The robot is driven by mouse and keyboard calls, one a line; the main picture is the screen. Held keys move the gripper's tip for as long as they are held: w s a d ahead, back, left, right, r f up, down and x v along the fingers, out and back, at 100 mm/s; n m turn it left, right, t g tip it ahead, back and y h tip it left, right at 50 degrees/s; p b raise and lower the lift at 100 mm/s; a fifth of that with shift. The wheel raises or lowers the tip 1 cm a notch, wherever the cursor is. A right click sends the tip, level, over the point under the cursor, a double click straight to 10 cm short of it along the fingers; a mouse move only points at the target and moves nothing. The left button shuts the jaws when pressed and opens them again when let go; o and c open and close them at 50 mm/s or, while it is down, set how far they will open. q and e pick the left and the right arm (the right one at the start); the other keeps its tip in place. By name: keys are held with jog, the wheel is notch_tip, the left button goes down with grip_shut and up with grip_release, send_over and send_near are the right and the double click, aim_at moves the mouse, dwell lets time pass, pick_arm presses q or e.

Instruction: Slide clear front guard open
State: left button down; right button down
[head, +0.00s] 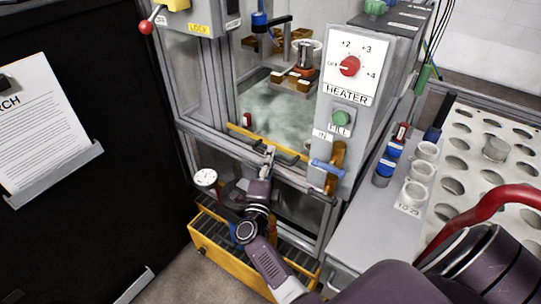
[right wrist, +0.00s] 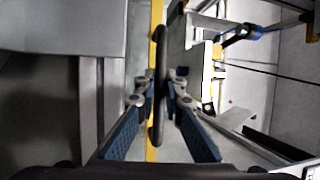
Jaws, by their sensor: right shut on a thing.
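The clear front guard (head: 262,112) stands in the grey frame of the machine, with a yellow strip (head: 266,140) along its lower part. The water-like pale interior shows through it. My right gripper (head: 268,156) is at the lower middle of the guard in the head view. In the right wrist view my right gripper (right wrist: 160,100) has its blue-padded fingers on both sides of a dark bar handle (right wrist: 159,62) and is shut on it. My left gripper is not in view.
A heater panel with a red knob (head: 349,66) and a green fill button (head: 342,118) stands right of the guard. A blue-handled valve (head: 328,168) sits below it. A gauge (head: 205,178) and a yellow drawer (head: 232,262) are low left. A perforated rack (head: 470,128) is at right.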

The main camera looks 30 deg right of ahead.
jog(key=shift+f, duration=0.1)
jog(key=c, duration=2)
grip_release()
